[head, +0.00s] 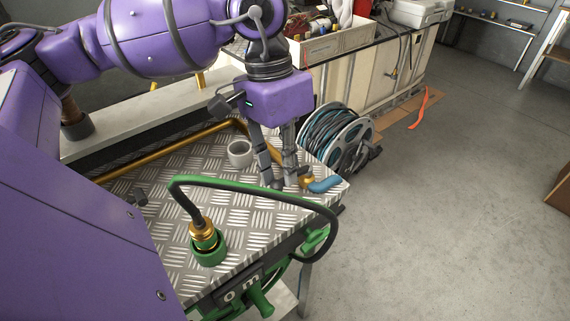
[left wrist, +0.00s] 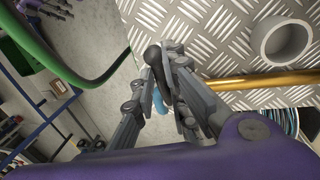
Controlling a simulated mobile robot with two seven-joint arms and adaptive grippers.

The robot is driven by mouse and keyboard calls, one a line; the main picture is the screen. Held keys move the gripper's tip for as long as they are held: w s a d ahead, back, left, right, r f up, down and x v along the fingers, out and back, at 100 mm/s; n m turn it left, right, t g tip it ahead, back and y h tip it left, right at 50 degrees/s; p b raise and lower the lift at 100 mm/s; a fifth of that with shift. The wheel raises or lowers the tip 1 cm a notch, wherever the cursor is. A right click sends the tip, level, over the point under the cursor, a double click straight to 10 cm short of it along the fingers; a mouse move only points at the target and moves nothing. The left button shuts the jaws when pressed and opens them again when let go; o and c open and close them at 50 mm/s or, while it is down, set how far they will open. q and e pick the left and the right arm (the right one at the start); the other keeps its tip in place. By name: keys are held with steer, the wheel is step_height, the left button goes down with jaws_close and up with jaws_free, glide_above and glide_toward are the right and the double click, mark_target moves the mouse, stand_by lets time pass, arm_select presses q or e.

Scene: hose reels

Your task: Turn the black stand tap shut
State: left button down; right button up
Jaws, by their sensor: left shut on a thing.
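My left gripper (head: 281,183) reaches down over the front right corner of the metal bench. In the left wrist view my left gripper (left wrist: 170,62) has its fingers closed around a black rounded tap handle (left wrist: 153,56). In the head view the fingers largely hide this handle. A short blue piece (head: 325,184) sticks out beside the fingers at the bench corner, with a brass fitting (head: 306,181) next to it. The blue also shows between the fingers in the left wrist view (left wrist: 159,101). A purple and grey part at the wrist view's upper left may be my right gripper (left wrist: 50,8); its fingers are unclear.
A green hose (head: 250,191) arches across the bench (head: 170,249) from a brass and green fitting (head: 205,238). A grey ring (head: 240,153) and a brass pipe (head: 190,135) are close by. A hose reel (head: 336,138) stands behind.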

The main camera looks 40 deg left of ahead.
arm_select(q)
steer(key=c, duration=1.8)
jaws_free()
steer(key=shift+a, duration=0.1)
steer(key=shift+c, duration=0.2)
step_height(320, 180, up, 12)
steer(key=a, duration=0.2)
steer(key=shift+w+a, duration=0.15)
steer(key=shift+w, duration=0.15)
steer(key=shift+f, duration=0.1)
